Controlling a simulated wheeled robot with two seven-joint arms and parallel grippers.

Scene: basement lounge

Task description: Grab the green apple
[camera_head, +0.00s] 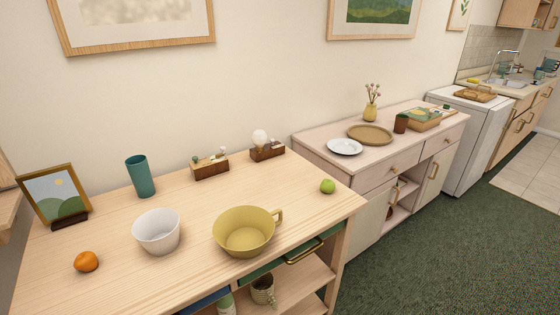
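The green apple (327,186) is small and round. It sits on the light wooden table (190,270) near the table's right end, to the right of the yellow handled bowl. Nothing covers it and nothing touches it. Neither of my grippers shows in the head view.
The yellow bowl (244,232), white bowl (157,232), orange (86,261), teal cup (140,176), picture frame (56,196) and two wooden holders (209,168) stand on the table. A drawer (290,256) is at the front edge. A pale cabinet (376,180) stands behind right. Green carpet (440,250) is clear.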

